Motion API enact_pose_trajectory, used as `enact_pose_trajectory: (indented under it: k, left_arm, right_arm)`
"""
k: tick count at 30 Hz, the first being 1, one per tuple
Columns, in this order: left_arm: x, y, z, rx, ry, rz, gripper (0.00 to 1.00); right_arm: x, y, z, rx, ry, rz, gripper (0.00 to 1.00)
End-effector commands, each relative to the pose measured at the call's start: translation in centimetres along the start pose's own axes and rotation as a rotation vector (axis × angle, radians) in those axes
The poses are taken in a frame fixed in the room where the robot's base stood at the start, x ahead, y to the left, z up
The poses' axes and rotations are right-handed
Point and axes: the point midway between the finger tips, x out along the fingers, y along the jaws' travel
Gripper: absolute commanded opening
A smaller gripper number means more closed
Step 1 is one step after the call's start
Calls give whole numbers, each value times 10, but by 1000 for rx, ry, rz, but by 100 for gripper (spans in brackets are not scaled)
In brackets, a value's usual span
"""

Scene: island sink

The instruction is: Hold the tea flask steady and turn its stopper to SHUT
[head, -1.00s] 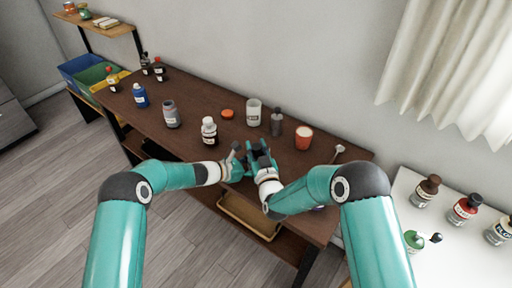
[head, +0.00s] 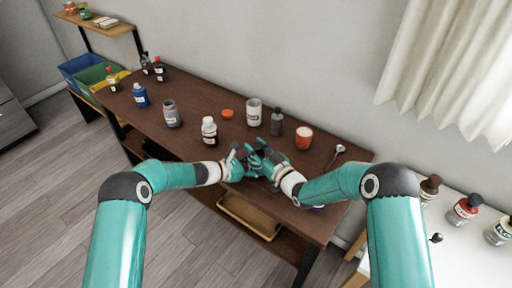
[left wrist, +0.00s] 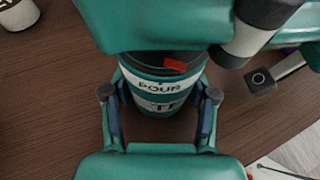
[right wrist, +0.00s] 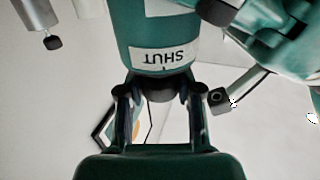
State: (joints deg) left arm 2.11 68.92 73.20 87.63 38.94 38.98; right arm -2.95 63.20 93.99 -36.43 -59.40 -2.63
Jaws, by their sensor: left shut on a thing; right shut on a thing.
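The tea flask is teal with white label bands. In the left wrist view the flask (left wrist: 157,88) stands between the fingers of my left gripper (left wrist: 161,122), which is shut around its body. Its POUR band faces that camera, with a red mark (left wrist: 176,65) just above on the dark stopper. In the right wrist view the SHUT band (right wrist: 162,58) shows upside down. There my right gripper (right wrist: 158,95) is shut on the dark stopper (right wrist: 157,84). In the head view both grippers meet at the table's front edge and mostly hide the flask.
Behind the grippers stand a white-capped bottle (head: 209,131), a pale jar (head: 253,113), a dark grey bottle (head: 276,122) and an orange cup (head: 304,138). A spoon (head: 336,155) lies to the right. An orange lid (head: 227,113) lies further back.

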Motion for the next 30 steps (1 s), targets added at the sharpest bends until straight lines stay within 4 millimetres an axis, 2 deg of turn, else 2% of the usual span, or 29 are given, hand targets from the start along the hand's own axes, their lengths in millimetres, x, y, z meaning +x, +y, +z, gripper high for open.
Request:
enact_pose_trajectory:
  k: [1, 2, 6, 7, 16, 20, 26, 30]
  left_arm:
    - [0, -1, 0, 2, 0, -3, 19]
    - [0, -1, 0, 2, 0, -3, 19]
    - [0, -1, 0, 1, 1, -3, 19]
    - [0, -1, 0, 1, 1, -2, 19]
    - [0, 0, 0, 1, 1, -1, 19]
    - [0, 0, 0, 1, 1, -1, 19]
    - [0, 0, -1, 1, 1, 0, 19]
    - [0, 0, -1, 1, 1, 0, 19]
  right_arm:
    - [0, 2, -1, -1, 2, 4, 0]
    - [0, 2, -1, -1, 2, 4, 36]
    - [0, 2, -1, -1, 2, 4, 60]
    - [0, 1, -1, -1, 1, 4, 62]
    - [-1, 1, 0, 0, 0, 3, 62]
    - [-7, 1, 0, 1, -1, 3, 62]
    - [-36, 2, 0, 2, -1, 5, 62]
    - [-66, 2, 1, 3, -2, 6, 62]
